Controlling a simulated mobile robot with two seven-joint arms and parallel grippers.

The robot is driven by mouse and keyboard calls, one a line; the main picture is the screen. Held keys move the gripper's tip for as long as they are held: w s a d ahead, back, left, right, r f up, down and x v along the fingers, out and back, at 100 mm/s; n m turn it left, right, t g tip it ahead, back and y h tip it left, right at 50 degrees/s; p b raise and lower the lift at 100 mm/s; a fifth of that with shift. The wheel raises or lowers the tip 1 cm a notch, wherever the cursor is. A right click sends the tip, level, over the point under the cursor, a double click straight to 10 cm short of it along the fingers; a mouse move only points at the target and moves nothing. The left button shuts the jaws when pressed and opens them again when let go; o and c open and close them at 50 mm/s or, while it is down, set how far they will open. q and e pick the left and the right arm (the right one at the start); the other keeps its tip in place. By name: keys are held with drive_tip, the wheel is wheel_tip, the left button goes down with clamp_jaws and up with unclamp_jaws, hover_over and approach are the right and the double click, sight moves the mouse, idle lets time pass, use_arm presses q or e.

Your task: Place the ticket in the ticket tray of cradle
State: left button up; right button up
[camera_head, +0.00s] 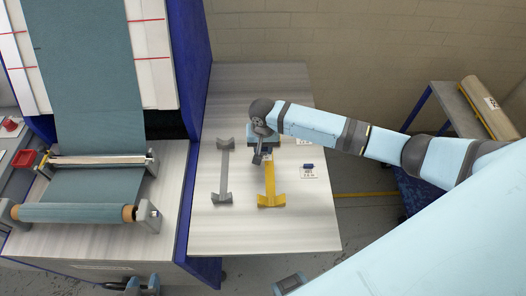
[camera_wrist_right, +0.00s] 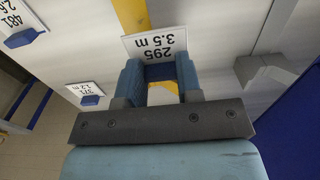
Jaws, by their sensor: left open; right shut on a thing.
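My right gripper (camera_head: 262,154) is over the far part of the yellow cradle (camera_head: 269,184) on the table. In the right wrist view its blue fingers (camera_wrist_right: 159,74) are shut on a white ticket (camera_wrist_right: 155,42) reading "295" and "3.5 m". Yellow cradle parts (camera_wrist_right: 131,14) show behind the ticket. I cannot tell whether the ticket touches the cradle, and its ticket tray is not clearly visible. A grey cradle (camera_head: 224,170) stands to the left of the yellow one. My left gripper (camera_head: 140,287) is open at the bottom edge of the head view, partly cut off.
A ticket with a blue tab (camera_head: 309,170) lies right of the yellow cradle, and another ticket (camera_head: 303,142) lies farther back. The table (camera_head: 305,232) is clear at the front. The stenter machine with teal fabric (camera_head: 85,75) stands left; a bench with a roll (camera_head: 487,108) stands right.

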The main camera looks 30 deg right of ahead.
drive_tip(key=shift+f, duration=1.4)
drive_tip(key=o, duration=0.9)
drive_tip(key=shift+f, duration=0.1)
